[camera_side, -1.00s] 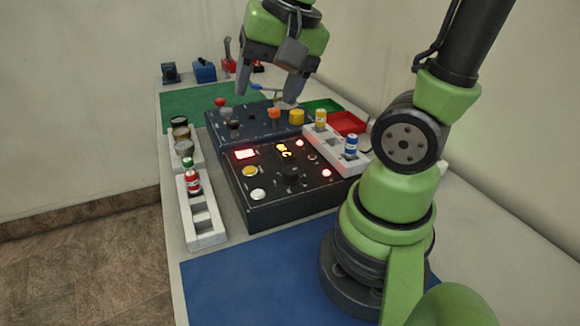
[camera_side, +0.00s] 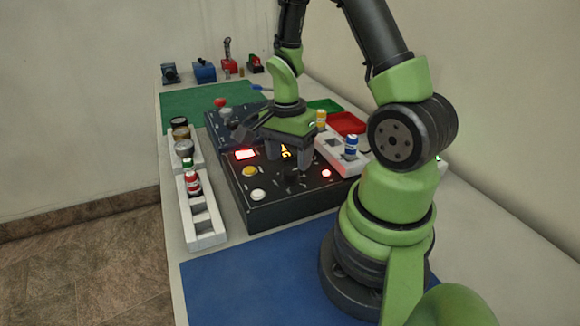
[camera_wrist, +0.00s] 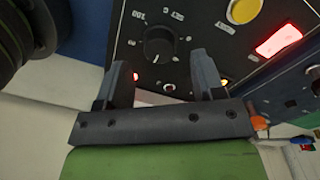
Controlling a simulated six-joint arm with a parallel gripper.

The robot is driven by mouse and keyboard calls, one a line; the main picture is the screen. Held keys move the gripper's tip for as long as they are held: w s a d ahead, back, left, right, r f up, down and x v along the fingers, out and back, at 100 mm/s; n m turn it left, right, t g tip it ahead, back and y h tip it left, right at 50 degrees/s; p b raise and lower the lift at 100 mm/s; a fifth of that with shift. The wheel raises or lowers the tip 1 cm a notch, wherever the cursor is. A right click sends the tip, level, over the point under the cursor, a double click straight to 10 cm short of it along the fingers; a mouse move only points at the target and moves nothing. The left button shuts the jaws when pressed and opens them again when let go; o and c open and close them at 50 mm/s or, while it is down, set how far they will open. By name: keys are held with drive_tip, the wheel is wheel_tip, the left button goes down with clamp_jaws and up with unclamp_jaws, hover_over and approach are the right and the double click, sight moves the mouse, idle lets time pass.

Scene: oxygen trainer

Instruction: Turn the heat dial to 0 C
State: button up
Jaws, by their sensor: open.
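The heat dial, a black knob (camera_wrist: 160,42), sits on the top face of the black control box (camera_side: 265,212). White markings surround it in the wrist view, too blurred and turned to read its setting surely. In the side view the dial (camera_side: 292,176) is dark and partly hidden by the fingers. My gripper (camera_side: 288,158) is open and points down over the box at the dial. In the wrist view its two fingertips (camera_wrist: 160,60) are apart, with the dial in line with the gap between them. Nothing is held. I cannot tell whether a finger touches the dial.
The box carries a yellow button (camera_side: 250,171), a white button (camera_side: 258,195), a lit red display (camera_side: 245,154) and red lamps. White racks with small bottles stand left (camera_side: 204,222) and right (camera_side: 338,154) of it. A dark blue panel (camera_side: 222,128) lies behind.

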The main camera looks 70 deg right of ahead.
sight(290, 171)
drive_tip(key=shift+f, duration=1.65)
drive_tip(key=c, duration=0.9)
